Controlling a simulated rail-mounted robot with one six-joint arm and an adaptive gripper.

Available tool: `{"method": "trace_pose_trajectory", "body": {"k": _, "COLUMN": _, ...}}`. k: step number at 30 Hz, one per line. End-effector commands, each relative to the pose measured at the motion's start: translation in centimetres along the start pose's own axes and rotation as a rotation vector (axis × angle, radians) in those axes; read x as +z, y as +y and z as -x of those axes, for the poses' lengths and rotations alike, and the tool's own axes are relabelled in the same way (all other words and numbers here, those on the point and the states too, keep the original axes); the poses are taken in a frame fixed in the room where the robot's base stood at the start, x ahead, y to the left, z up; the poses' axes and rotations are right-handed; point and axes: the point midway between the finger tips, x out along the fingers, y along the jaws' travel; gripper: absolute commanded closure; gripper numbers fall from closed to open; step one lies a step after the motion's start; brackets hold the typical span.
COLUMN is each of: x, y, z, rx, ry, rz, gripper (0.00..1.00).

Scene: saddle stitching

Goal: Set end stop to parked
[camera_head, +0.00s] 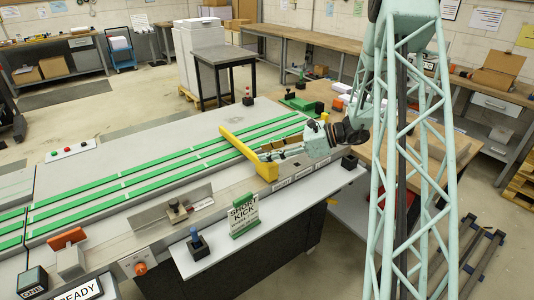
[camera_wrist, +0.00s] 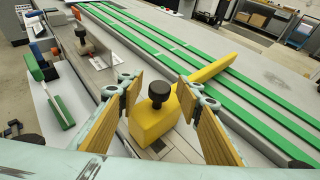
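The end stop appears to be the yellow block with a long yellow bar (camera_head: 238,145) and a black knob, lying across the green strips of the grey bed. In the wrist view the yellow block (camera_wrist: 150,122) with its black knob (camera_wrist: 159,91) sits between the two tan-padded fingers. My gripper (camera_head: 268,153) is at the near end of the bar, by the block. In the wrist view my gripper (camera_wrist: 158,92) is open, with gaps on both sides of the knob. Small white labels (camera_head: 281,185) run along the front rail near the block; their words are unreadable.
The bed left of the bar is largely clear.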

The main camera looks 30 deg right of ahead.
Motion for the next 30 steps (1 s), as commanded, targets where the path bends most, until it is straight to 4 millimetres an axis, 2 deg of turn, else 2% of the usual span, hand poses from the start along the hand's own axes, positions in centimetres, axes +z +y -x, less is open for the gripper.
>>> {"method": "trace_pose_trajectory", "body": {"k": 11, "x": 0.01, "y": -0.01, "z": -0.20, "rx": 0.000, "ry": 0.000, "rz": 0.000, "gripper": 0.67}}
{"method": "trace_pose_trajectory", "body": {"k": 22, "x": 0.02, "y": -0.02, "z": -0.19, "rx": 0.000, "ry": 0.000, "rz": 0.000, "gripper": 1.00}}
{"method": "trace_pose_trajectory", "body": {"k": 30, "x": 0.16, "y": -0.19, "z": -0.43, "rx": 0.007, "ry": -0.001, "rz": 0.004, "gripper": 1.00}}
